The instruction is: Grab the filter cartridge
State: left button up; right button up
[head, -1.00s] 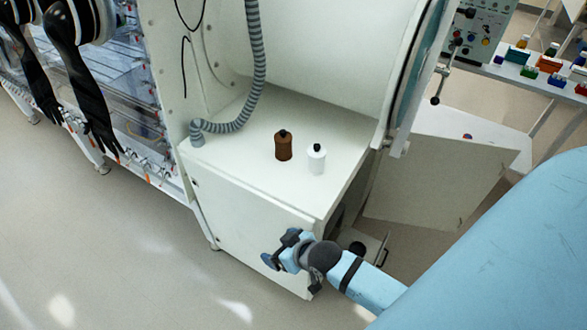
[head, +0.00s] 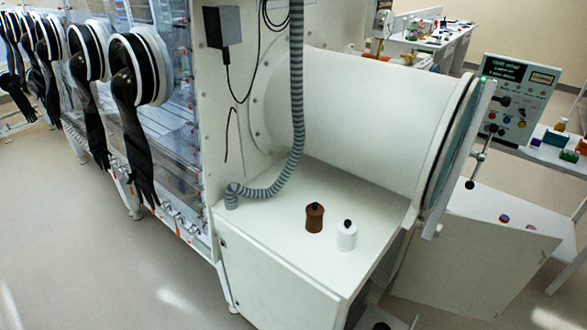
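I cannot make out anything that is clearly a filter cartridge in the head view. A brown bottle (head: 314,218) with a dark cap and a white bottle (head: 346,236) with a black cap stand upright side by side on the white cabinet top (head: 270,228). A dark round thing (head: 381,326) shows at the bottom edge, mostly cut off, and I cannot tell what it is. Neither of my grippers is in view.
A grey ribbed hose (head: 297,90) comes down onto the cabinet top. A large white cylinder chamber (head: 345,115) stands above it. Black gloves (head: 131,120) hang at the left. A white panel (head: 470,255) stands at the right. The floor at lower left is clear.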

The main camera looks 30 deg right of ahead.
aim_at(347, 229)
jog(key=k+z, duration=0.15)
jog(key=z, duration=1.05)
